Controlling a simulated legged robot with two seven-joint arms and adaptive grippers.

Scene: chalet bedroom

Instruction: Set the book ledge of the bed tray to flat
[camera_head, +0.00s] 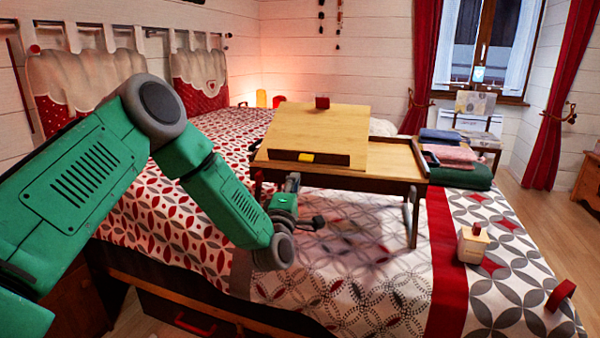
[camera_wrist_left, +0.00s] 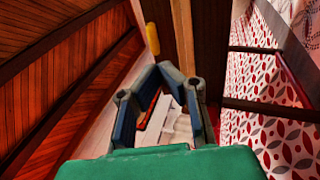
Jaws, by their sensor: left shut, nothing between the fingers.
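The bed tray (camera_head: 405,178) stands on legs on the bed. Its light wooden book ledge (camera_head: 340,128) looks tilted, with its far edge higher than the tray top. A yellow tab (camera_head: 306,157) sits at the ledge's near edge, and a small red piece (camera_head: 322,102) at its far edge. My left gripper (camera_head: 317,222) is below and in front of the tray's near side, apart from the tab. In the left wrist view my left gripper (camera_wrist_left: 160,72) is shut and empty, with a yellow piece (camera_wrist_left: 152,38) beyond its fingertips. My right gripper is out of view.
Folded textiles (camera_head: 455,165) lie on the bed right of the tray. A small bottle-like box (camera_head: 472,243) and a red object (camera_head: 560,294) are on the bed at the right. The patterned bedspread in front of the tray is clear.

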